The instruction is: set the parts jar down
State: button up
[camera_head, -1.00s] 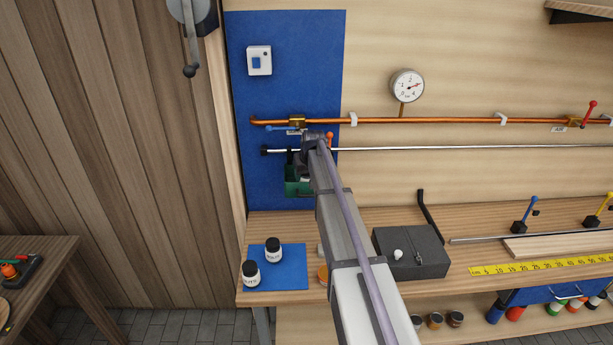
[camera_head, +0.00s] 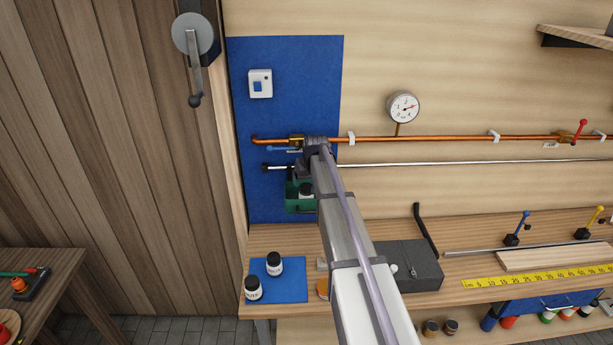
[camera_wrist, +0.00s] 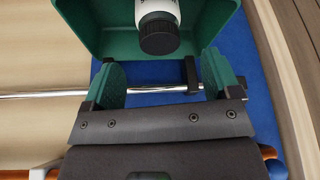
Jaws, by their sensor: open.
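A white parts jar with a black lid (camera_wrist: 159,36) sits inside a green bin (camera_wrist: 88,28) in the wrist view. In the head view the jar (camera_head: 306,190) shows in the green bin (camera_head: 300,208) at the blue wall panel, partly behind my arm. My gripper (camera_wrist: 162,76) is open, its two green-padded fingers spread wide. The lid lies just beyond the fingertips, between their lines, with nothing gripped. Two more jars, a rear one (camera_head: 274,265) and a front one (camera_head: 253,288), stand on a blue mat (camera_head: 291,289) on the workbench.
A copper pipe (camera_head: 440,138) with a blue-handled valve (camera_head: 283,149) runs above a metal rail (camera_head: 450,163), close to my gripper. A dark grey box (camera_head: 421,268) stands on the bench right of my arm.

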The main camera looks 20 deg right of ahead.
jog(key=p+v, duration=0.3)
jog(key=v, duration=0.2)
jog(key=s+a+g, duration=0.1)
jog(key=s+a, duration=0.6)
jog(key=s, duration=0.4)
jog(key=s+a+f+g, duration=0.1)
jog(key=s+a+g, duration=0.1)
jog(key=s+a, duration=0.5)
jog(key=s+a+n+g, duration=0.1)
jog(key=s+a, duration=0.7)
jog(key=s, duration=0.7)
jog(key=shift+f+g+b, duration=0.3)
jog(key=shift+f+b, duration=0.1)
jog(key=shift+b, duration=0.05)
notch_tip(320, 180, down, 10)
jog(key=b, duration=1)
jog(key=shift+d, duration=0.1)
jog(key=shift+c, duration=0.4)
